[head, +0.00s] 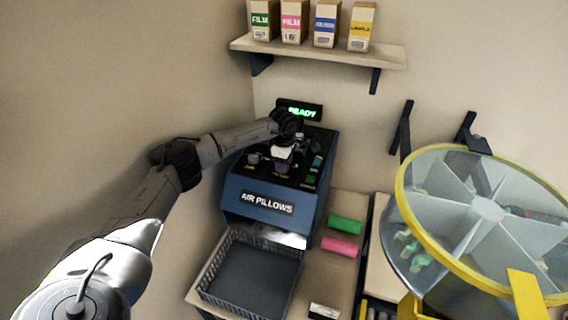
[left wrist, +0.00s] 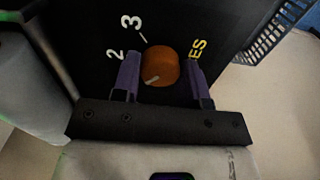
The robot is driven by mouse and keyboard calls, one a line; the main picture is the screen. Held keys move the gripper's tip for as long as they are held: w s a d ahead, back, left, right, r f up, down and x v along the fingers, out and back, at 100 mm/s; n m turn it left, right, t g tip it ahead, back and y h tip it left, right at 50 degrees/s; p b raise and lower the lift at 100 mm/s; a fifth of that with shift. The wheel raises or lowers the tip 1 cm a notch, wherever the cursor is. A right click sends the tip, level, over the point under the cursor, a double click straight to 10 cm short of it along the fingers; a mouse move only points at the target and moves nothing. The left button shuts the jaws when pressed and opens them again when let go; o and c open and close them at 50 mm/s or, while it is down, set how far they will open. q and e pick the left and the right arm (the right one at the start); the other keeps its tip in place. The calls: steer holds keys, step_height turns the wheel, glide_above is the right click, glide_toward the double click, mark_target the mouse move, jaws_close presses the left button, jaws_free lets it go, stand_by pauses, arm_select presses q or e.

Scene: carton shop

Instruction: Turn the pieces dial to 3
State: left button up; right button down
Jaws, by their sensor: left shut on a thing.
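The air pillow machine (head: 232,196) is blue with a black sloping panel, an "AIR PILLOWS" label and a green "READY" display (head: 299,111). My left gripper (head: 281,167) is down at the panel and covers the dial there in the head view. In the left wrist view, the orange pieces dial (left wrist: 160,66) sits between the purple fingers of my left gripper (left wrist: 159,75), which is shut on it. The dial's pale mark is at its lower left in that view, away from the 3 (left wrist: 131,21) and its tick. The 2 (left wrist: 115,55) is partly beside a finger. My right gripper is not in view.
Another knob (head: 253,159) and green buttons (head: 313,170) are on the panel. A dark basket (head: 204,292) stands in front. Green (head: 345,225) and pink (head: 339,246) rolls lie to the right. A yellow-rimmed wheel (head: 486,208) stands far right. A shelf (head: 320,50) holds several film boxes.

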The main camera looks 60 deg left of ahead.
arm_select(q)
steer(key=m+b, duration=0.1)
steer(key=m, duration=0.3)
steer(key=m+b, duration=0.1)
steer(key=m, duration=0.4)
steer(key=shift+m, duration=0.3)
steer(key=m+b, duration=0.1)
steer(key=m, duration=0.4)
steer(key=shift+r+m, duration=0.1)
steer(key=shift+m, duration=2.4)
steer(key=o, duration=0.9)
